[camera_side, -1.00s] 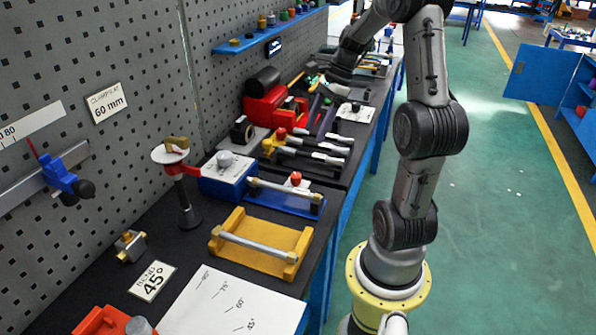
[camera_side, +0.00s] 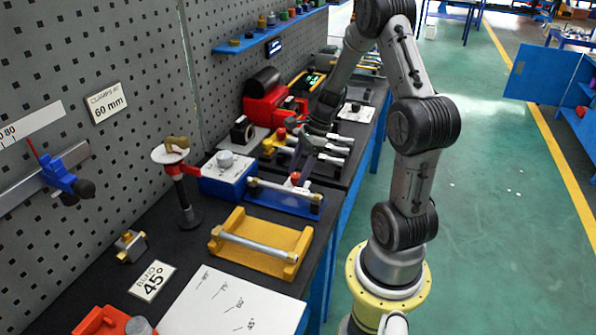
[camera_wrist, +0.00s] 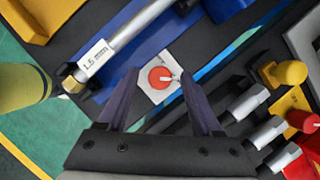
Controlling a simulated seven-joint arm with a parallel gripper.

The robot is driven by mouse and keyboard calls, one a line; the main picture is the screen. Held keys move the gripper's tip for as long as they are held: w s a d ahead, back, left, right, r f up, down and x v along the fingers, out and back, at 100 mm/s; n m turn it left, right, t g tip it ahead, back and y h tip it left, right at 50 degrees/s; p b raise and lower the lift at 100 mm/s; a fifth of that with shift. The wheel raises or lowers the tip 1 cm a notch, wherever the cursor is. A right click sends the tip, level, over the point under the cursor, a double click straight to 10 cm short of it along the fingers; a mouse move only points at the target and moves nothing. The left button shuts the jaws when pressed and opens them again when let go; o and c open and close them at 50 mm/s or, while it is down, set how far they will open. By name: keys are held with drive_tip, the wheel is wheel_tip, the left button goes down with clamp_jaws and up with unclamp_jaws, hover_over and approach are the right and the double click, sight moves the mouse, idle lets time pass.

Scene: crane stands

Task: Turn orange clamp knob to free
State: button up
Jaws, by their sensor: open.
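The orange-red clamp knob (camera_wrist: 162,77) shows in the wrist view as a round cap with a small pale pointer toward its right edge. It sits on a light grey block (camera_wrist: 153,94) beside the blue tube fixture (camera_wrist: 130,52). My gripper (camera_wrist: 158,84) is open, with its dark fingers left and right of the knob in that view. I cannot tell how far above the knob the fingertips are. In the side view the knob (camera_side: 294,179) is partly hidden by my gripper (camera_side: 302,170), which points down over it.
A silver tube (camera_wrist: 120,38) labelled 1.5 mm lies along the blue fixture, close to the knob. Several metal-ended tools (camera_wrist: 262,128) and a yellow knob (camera_wrist: 291,72) stand nearby. A yellow tube fixture (camera_side: 262,250) is nearer the camera in the side view.

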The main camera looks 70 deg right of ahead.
drive_tip(key=shift+c, duration=0.2)
clamp_jaws()
drive_tip(key=shift+w+n, duration=0.1)
drive_tip(key=shift+n, duration=0.3)
drive_tip(key=n+g+y, duration=0.1)
drive_tip(key=n, duration=0.2)
drive_tip(key=shift+w+n, duration=0.1)
drive_tip(key=shift+n, duration=0.3)
drive_tip(key=n+g, duration=0.2)
drive_tip(key=n, duration=0.2)
drive_tip(key=shift+w, duration=0.1)
drive_tip(key=n+g, duration=0.2)
drive_tip(key=n, duration=0.3)
drive_tip(key=shift+w, duration=0.1)
drive_tip(key=n+g+h, duration=0.1)
drive_tip(key=n, duration=0.3)
drive_tip(key=shift+w, duration=0.1)
drive_tip(key=shift+n+g, duration=0.3)
